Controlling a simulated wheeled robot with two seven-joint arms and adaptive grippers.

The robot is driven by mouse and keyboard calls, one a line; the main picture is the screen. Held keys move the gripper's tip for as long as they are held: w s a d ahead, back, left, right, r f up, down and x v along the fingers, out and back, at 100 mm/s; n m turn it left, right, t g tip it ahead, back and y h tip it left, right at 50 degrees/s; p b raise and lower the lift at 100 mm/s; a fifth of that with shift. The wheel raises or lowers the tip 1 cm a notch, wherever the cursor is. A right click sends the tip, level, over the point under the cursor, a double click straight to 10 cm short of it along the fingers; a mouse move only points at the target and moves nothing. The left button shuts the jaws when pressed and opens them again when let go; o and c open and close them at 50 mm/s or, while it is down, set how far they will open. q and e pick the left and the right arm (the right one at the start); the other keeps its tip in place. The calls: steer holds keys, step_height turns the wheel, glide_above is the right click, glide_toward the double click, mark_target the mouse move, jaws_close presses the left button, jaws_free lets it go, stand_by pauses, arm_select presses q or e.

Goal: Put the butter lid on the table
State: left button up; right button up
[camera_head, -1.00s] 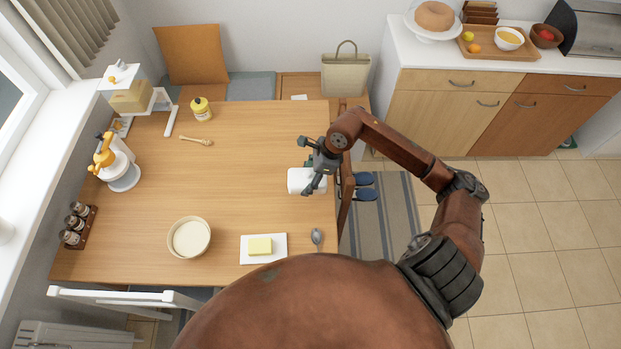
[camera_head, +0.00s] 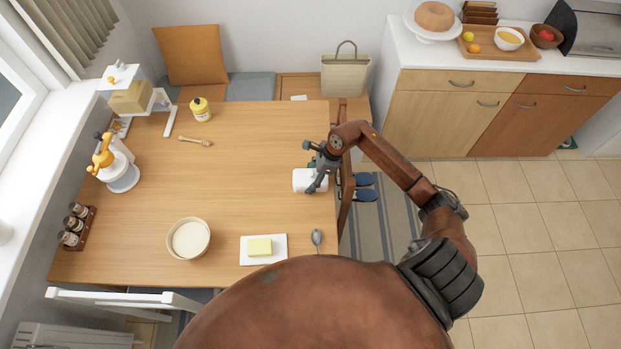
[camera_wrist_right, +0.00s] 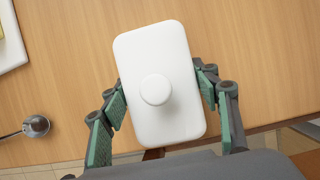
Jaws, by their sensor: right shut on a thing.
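The butter lid (camera_head: 303,181) is white, a rounded rectangle with a round knob in the wrist view (camera_wrist_right: 158,120). My right gripper (camera_head: 318,180) is shut on it, with a finger at each long side in the wrist view (camera_wrist_right: 160,92). The lid is over the right edge zone of the wooden table (camera_head: 240,190); I cannot tell whether it touches the top. The butter (camera_head: 260,246) lies uncovered on its white dish (camera_head: 279,257) at the table's front. My left gripper is out of view.
A spoon (camera_head: 317,238) lies right of the dish, and a cream bowl (camera_head: 188,239) stands left of it. A honey dipper (camera_head: 195,141) and yellow jar (camera_head: 200,109) are farther back. The table's middle is clear. A chair (camera_head: 345,190) stands at the right edge.

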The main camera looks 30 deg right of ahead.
steer(key=o, duration=1.3)
steer(key=shift+f, duration=0.1)
steer(key=v, duration=1.2)
steer(key=shift+s, duration=0.1)
